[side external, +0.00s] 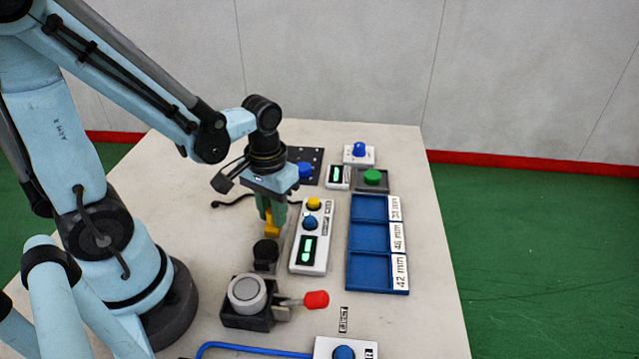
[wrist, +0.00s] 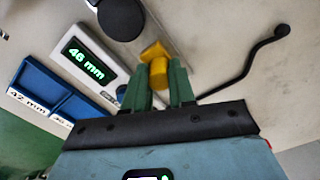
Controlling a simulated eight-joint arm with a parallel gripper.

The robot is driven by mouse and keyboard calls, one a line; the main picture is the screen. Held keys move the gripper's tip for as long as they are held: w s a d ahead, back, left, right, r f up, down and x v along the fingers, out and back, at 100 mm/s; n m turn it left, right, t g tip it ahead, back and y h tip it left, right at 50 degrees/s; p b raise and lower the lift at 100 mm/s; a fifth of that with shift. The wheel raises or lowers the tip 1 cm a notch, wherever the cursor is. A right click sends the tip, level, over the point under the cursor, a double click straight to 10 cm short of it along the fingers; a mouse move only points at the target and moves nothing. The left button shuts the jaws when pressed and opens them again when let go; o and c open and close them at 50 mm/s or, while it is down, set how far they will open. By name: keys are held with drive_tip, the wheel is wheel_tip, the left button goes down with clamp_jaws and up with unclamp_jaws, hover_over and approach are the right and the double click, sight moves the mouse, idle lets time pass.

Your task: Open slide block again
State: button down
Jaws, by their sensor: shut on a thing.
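A yellow block with a round yellow knob (side external: 271,226) sits under my gripper in the side view. It also shows in the wrist view (wrist: 157,66), on or beside a pale rail (wrist: 158,22). I take it to be the slide block. My gripper (side external: 272,210) points down, its green fingers shut on the yellow knob; the fingers also show in the wrist view (wrist: 158,82). A black round part (side external: 265,250) stands just in front of the yellow block. The fingers partly hide the knob, and how far the block stands along the rail is unclear.
A white panel (side external: 302,262) with a green display, reading 46 mm in the wrist view, stands close right. A blue labelled tray (side external: 350,262) lies beyond it. A grey fixture with a red-tipped lever (side external: 316,299) is in front.

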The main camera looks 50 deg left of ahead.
drive_tip(key=c, duration=0.9)
unclamp_jaws()
drive_tip(key=shift+w+a, duration=0.2)
drive_tip(key=shift+c, duration=0.2)
drive_tip(key=shift+r, duration=0.1)
wheel_tip(320, 180, up, 12)
drive_tip(key=w+m+t, duration=0.1)
drive_tip(key=t, duration=0.1)
drive_tip(key=w+d+m+t, duration=0.1)
drive_tip(key=t, duration=0.2)
drive_tip(key=w+d+f+m+t, duration=0.1)
drive_tip(key=t, duration=0.1)
drive_tip(key=shift+d+m, duration=0.25)
drive_tip(key=shift+m, duration=0.15)
